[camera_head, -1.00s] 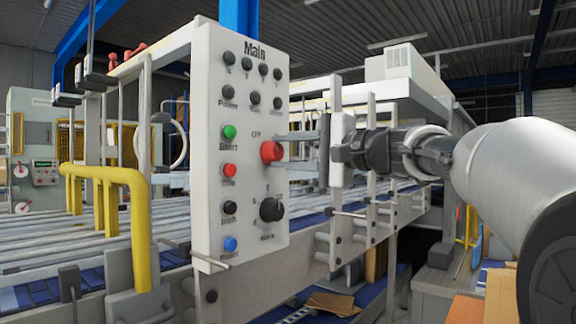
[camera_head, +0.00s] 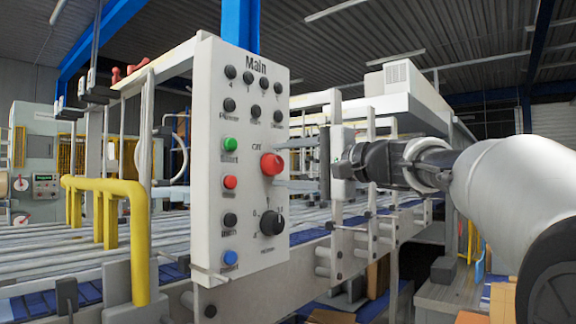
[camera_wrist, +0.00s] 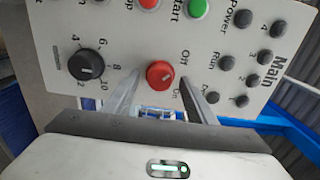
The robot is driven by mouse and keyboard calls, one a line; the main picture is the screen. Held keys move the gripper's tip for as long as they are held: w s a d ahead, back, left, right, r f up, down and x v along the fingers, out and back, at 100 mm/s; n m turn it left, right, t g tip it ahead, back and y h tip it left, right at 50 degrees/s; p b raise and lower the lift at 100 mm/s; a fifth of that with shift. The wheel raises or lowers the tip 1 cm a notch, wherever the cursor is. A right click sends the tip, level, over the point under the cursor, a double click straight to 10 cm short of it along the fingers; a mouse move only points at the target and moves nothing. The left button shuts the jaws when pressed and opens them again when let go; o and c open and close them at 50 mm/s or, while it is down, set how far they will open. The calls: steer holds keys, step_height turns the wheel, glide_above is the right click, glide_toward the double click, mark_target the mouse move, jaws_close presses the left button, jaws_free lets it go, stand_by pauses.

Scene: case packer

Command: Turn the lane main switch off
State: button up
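The lane main switch is a red rotary knob (camera_head: 272,164) on the white control panel (camera_head: 205,190) headed "Main". It also shows in the wrist view (camera_wrist: 160,76), between the "Off" and "On" labels. Which label it points at is too small to tell. My gripper (camera_head: 284,164) reaches in from the right, level with the knob. In the wrist view my gripper (camera_wrist: 160,82) is open, one finger on each side of the knob, with gaps visible on both sides. I cannot tell how near the tips are to the panel face.
A black dial (camera_head: 272,223) sits below the knob. Green (camera_head: 229,144), red (camera_head: 230,182) and blue (camera_head: 230,257) buttons line the panel's left side. Several small black buttons are above. A yellow rail (camera_head: 130,220) and conveyor stand left of the panel. Metal posts stand behind it.

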steer(key=v, duration=1.7)
steer(key=shift+d, duration=0.2)
steer(key=shift+s, duration=0.15)
step_height(320, 180, up, 4)
steer(key=a, duration=0.2)
steer(key=s+a+f+g+h, duration=0.2)
steer(key=s+a+f, duration=0.1)
steer(key=f, duration=0.6)
steer(key=s+a+f+g+h, duration=0.1)
steer(key=s+a+f+h, duration=0.2)
steer(key=f, duration=0.6)
steer(key=s+d+f+n+g+h, duration=0.1)
steer(key=s+d+f+n+h, duration=0.3)
steer(key=f, duration=0.5)
steer(key=s+d+f+n+g+h, duration=0.1)
steer(key=s+d+f+h, duration=0.15)
steer(key=s+f, duration=0.45)
steer(key=s+d+f+n+h, duration=0.3)
steer(key=s+d+f, duration=0.1)
steer(key=f, duration=0.6)
step_height(320, 180, up, 23)
steer(key=p, duration=2.3)
steer(key=shift+w+a+m, duration=0.2)
steer(key=shift+w+m, duration=0.1)
steer(key=shift+w, duration=0.05)
